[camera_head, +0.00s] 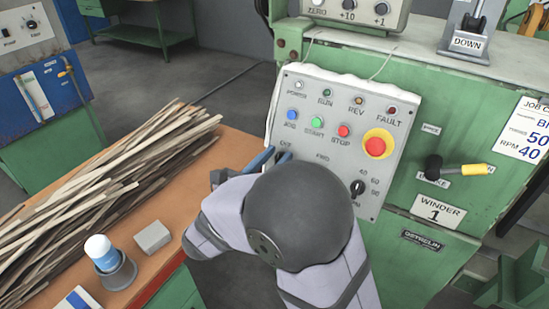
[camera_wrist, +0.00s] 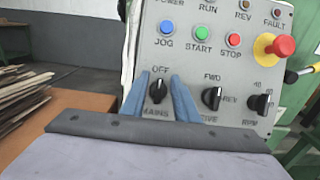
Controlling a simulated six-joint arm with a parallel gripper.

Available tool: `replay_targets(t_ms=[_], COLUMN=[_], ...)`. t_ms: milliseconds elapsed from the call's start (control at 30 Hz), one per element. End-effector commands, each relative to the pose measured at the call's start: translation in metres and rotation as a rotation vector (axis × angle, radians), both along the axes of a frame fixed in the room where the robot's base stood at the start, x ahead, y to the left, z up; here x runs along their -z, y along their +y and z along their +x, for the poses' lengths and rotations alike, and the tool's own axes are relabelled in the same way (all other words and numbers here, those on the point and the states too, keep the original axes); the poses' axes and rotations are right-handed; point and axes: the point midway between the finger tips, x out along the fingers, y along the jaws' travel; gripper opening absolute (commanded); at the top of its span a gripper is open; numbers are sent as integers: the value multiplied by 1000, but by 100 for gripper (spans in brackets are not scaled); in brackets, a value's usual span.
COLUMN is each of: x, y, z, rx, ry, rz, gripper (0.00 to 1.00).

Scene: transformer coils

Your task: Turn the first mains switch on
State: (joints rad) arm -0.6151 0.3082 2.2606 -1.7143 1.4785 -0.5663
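The mains switch (camera_wrist: 158,91) is a black rotary knob at the lower left of the grey panel in the wrist view, with OFF above it and MAINS below. Its handle stands about upright, toward OFF. My gripper (camera_wrist: 159,78) has its two blue fingers apart, one on each side of the knob; I cannot tell whether they touch it. In the head view my gripper (camera_head: 273,157) is at the left edge of the control panel (camera_head: 340,101), and my arm hides the mains switch. The sign by the panel reads WINDER 1.
The drive selector (camera_wrist: 211,98) and RPM knob (camera_wrist: 261,103) are right of the mains switch. Above are coloured buttons and a red emergency stop (camera_head: 376,146). A yellow-ended lever (camera_head: 474,170) sticks out farther right. An orange bench (camera_head: 238,150) with wood strips lies left.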

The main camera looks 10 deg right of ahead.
Motion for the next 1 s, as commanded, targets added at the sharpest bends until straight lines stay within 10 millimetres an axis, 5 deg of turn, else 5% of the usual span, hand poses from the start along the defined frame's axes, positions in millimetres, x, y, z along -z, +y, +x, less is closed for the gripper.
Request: replay_targets(t_ms=[133,267,1000], x=[0,0,9], y=[0,0,-1], z=[0,0,-2], rx=[0,0,49], ry=[0,0,-71], rz=[0,0,85], gripper=[27,0,0])
